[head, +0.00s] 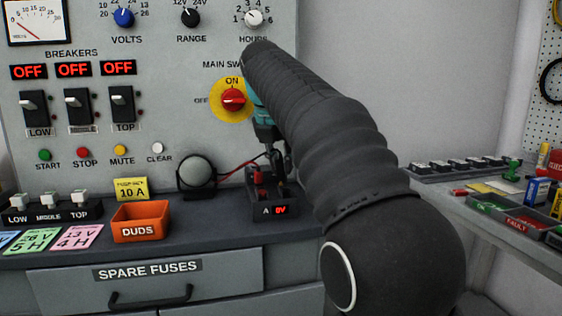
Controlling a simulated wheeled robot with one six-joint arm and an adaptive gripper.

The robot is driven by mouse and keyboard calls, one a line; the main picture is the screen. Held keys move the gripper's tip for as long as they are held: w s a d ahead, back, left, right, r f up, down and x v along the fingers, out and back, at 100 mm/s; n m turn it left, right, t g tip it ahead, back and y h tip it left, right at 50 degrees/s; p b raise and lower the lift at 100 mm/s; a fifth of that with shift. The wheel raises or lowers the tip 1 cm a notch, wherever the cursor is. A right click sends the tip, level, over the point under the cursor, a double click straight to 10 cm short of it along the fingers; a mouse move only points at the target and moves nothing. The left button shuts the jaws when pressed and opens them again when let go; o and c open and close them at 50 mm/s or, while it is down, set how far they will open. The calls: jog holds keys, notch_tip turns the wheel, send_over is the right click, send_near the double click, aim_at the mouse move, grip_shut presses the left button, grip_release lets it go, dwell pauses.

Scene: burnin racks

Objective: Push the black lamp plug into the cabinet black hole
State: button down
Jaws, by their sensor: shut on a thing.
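A red plug (259,176) stands upright at the left of the block. The round lamp (196,172) is on the panel to the left, with a red wire (240,165) running toward the block. The black hole is hidden behind my gripper, so I cannot tell whether the plug's tip is in it.
The main switch (233,100) sits close to my wrist. An orange DUDS bin (141,222) stands left of the block on the dark counter. Three breakers showing OFF are on the panel. A side table (500,235) with trays is at right.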

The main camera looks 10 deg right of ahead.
jog(key=shift+f, duration=1.1)
dwell(1.3)
jog(key=c, duration=1)
grip_release()
jog(key=shift+o, duration=0.2)
jog(key=o, duration=0.4)
jog(key=shift+r, duration=2.75)
jog(key=shift+s, duration=0.1)
